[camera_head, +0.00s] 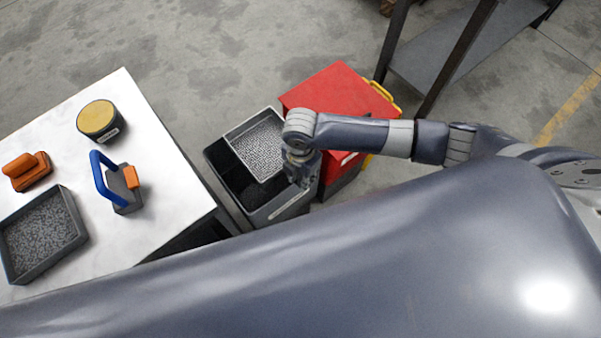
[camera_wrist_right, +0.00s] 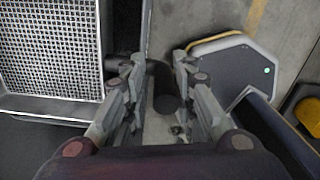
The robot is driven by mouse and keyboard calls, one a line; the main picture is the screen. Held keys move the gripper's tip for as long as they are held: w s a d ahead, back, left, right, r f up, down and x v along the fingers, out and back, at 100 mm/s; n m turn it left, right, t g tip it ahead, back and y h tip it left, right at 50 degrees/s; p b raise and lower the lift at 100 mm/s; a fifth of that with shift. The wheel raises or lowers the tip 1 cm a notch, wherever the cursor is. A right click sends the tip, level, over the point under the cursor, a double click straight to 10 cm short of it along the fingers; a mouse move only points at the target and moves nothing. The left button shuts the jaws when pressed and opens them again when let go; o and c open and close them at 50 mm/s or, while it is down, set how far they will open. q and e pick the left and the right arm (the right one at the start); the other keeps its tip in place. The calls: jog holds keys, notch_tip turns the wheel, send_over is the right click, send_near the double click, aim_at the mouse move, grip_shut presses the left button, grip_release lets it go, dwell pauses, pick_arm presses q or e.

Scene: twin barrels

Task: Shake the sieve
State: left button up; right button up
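The sieve (camera_head: 258,146) is a pale tray with a mesh floor, lying over the bin in the head view. Its mesh (camera_wrist_right: 50,45) fills the upper left of the right wrist view. A dark, rounded handle-like piece (camera_wrist_right: 166,88) shows to the right of the sieve, between the finger lines of my right gripper (camera_wrist_right: 158,72). The fingers stand apart with a gap beside this piece; firm contact does not show. In the head view my right gripper (camera_head: 302,172) is at the sieve's right side, partly hidden by its wrist. My left gripper is out of view.
A dark bin (camera_head: 226,180) stands under the sieve, beside a red box (camera_head: 340,92). The white table (camera_head: 150,150) at left holds a round tin (camera_head: 98,120), a blue-handled tool (camera_head: 120,185), an orange-handled block (camera_head: 28,170) and a gravel tray (camera_head: 78,235). A metal shelf (camera_head: 455,50) stands upper right.

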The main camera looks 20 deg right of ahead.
jog(key=shift+w+a+r, duration=0.1)
jog(key=shift+w, duration=0.1)
grip_shut()
jog(key=shift+w+a+r, duration=0.1)
jog(key=shift+a+r, duration=0.05)
jog(key=shift+a+r+p, duration=0.1)
jog(key=shift+a+p, duration=0.2)
jog(key=shift+a, duration=0.1)
jog(key=a, duration=0.1)
jog(key=s+a+p, duration=0.1)
jog(key=a, duration=0.1)
jog(key=s+a+p, duration=0.1)
jog(key=a, duration=0.1)
jog(key=o, duration=0.8)
grip_release()
jog(key=shift+s, duration=0.1)
jog(key=shift+s, duration=0.1)
